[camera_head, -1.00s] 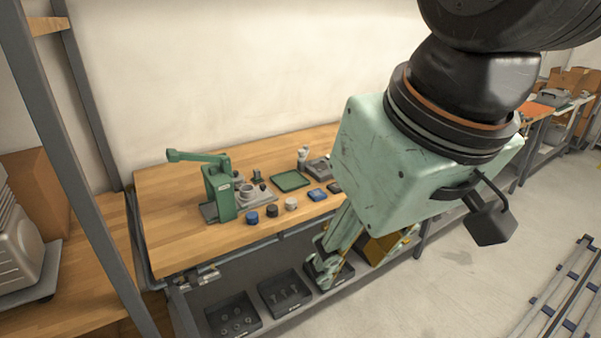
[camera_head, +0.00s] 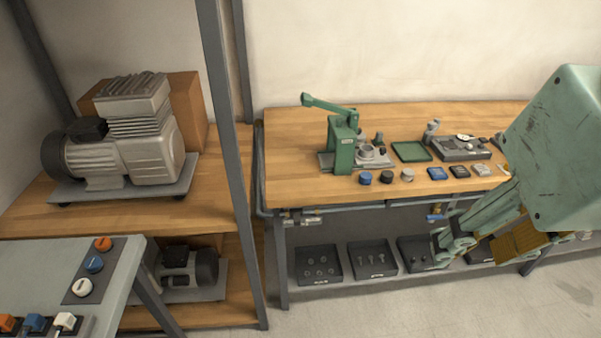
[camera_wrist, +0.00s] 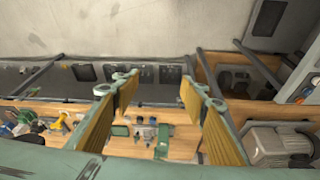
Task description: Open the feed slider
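I cannot pick out the feed slider with certainty. Along the front edge of the wooden workbench (camera_head: 290,180), a small metal fitting (camera_head: 300,219) sits on the pipe at the left, and a blue-handled fitting (camera_head: 437,217) shows farther right.
A green lever press (camera_head: 342,143), a green tray (camera_head: 411,151) and several small parts stand on the bench. Dark bins (camera_head: 318,264) sit on the shelf below. A button panel (camera_head: 93,265) is at lower left.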

